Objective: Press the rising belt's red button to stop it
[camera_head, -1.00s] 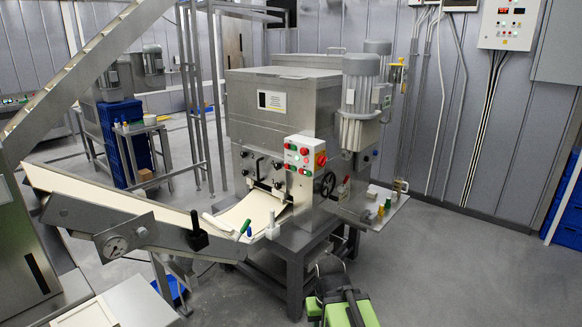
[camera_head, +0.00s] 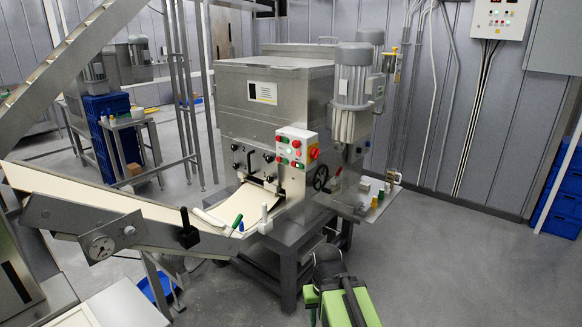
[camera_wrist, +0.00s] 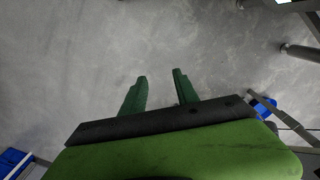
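A steep metal belt frame (camera_head: 85,58) slants across the upper left in the head view. Below it, a pale belt (camera_head: 75,193) with a metal side rail runs toward a steel machine (camera_head: 275,118). A white control panel (camera_head: 288,134) on the machine carries red and green buttons and a larger red knob (camera_head: 314,152). I cannot tell which red button belongs to the rising belt. My gripper's green and black body (camera_head: 340,293) is low in the head view, in front of the machine and apart from the panel. In the wrist view my gripper (camera_wrist: 160,85) is open and empty over the floor.
A side shelf (camera_head: 365,212) holds small items. Blue crates (camera_head: 560,205) stand at the right wall. The grey floor (camera_head: 460,265) at the right is clear.

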